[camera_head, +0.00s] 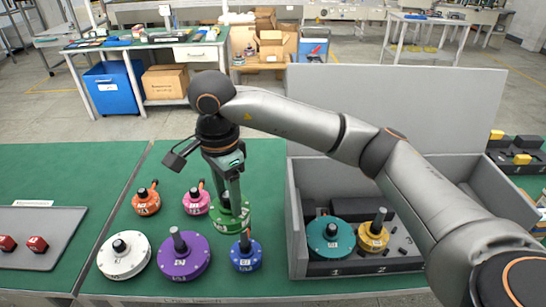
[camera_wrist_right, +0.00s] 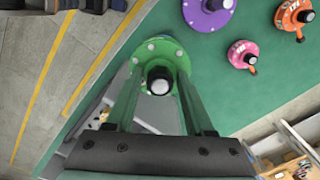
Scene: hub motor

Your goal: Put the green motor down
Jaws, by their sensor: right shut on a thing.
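The green motor (camera_head: 239,219) is at the right end of the back group of motors on the green table. My right gripper (camera_head: 233,205) points down from above and is shut on it, with the fingers around its upright shaft. In the right wrist view the green motor (camera_wrist_right: 152,50) sits between the two fingertips, its dark shaft end facing the camera. I cannot tell whether its base touches the table. My left gripper is not in view.
Orange (camera_head: 146,203), pink (camera_head: 196,203), white (camera_head: 124,262), purple (camera_head: 184,262) and blue (camera_head: 246,260) motors stand close by. A grey box (camera_head: 296,240) to the right holds teal (camera_head: 330,243) and yellow (camera_head: 373,237) motors. A grey tray (camera_head: 65,225) lies left. Bare table shows behind the motors.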

